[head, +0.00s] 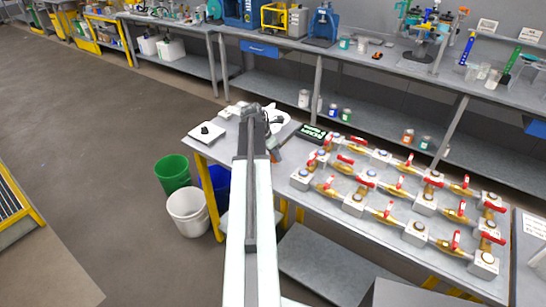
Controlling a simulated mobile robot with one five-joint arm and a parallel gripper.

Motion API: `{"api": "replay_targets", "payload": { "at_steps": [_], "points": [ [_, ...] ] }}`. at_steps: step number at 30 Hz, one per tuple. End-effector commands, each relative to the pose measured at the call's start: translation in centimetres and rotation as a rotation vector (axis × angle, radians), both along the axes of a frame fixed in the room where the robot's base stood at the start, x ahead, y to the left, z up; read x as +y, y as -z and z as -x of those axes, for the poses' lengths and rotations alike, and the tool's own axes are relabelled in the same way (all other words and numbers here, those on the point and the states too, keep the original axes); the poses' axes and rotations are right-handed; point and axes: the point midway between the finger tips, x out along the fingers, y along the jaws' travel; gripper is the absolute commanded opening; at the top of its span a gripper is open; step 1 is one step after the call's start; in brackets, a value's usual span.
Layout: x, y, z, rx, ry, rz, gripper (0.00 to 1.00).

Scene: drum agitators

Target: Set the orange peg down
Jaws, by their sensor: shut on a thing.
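My arm reaches forward from the bottom of the head view, and my gripper (272,122) is at its far end, over the left part of a grey workbench (305,205). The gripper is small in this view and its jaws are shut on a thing. I cannot make out the orange peg's outline; it is mostly hidden by the gripper and the arm. A white round dish (290,128) lies on the bench just beyond the gripper. I cannot tell how high the gripper is above the bench.
Brass valves with red handles (398,190) on white blocks fill the bench's right part. A white plate with a dark item (207,132) is at its left corner, a dark green-lit device (312,133) at its back. Green (172,172) and white (188,210) buckets stand left on open floor.

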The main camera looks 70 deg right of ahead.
Motion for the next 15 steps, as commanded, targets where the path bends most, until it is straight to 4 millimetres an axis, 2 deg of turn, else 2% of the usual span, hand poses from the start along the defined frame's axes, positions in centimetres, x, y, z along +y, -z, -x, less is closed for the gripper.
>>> {"api": "replay_targets", "payload": {
  "at_steps": [1,2,5,15],
  "points": [
    [0.0,-1.5,0.0,0.000,0.000,0.000,0.00],
    [0.0,-2.0,0.0,0.000,0.000,0.000,0.00],
    [2.0,-1.6,-1.0,0.001,-0.005,-0.001,0.00],
    [10.1,-2.4,-5.3,0.000,-0.005,0.000,0.00]
  ]
}}
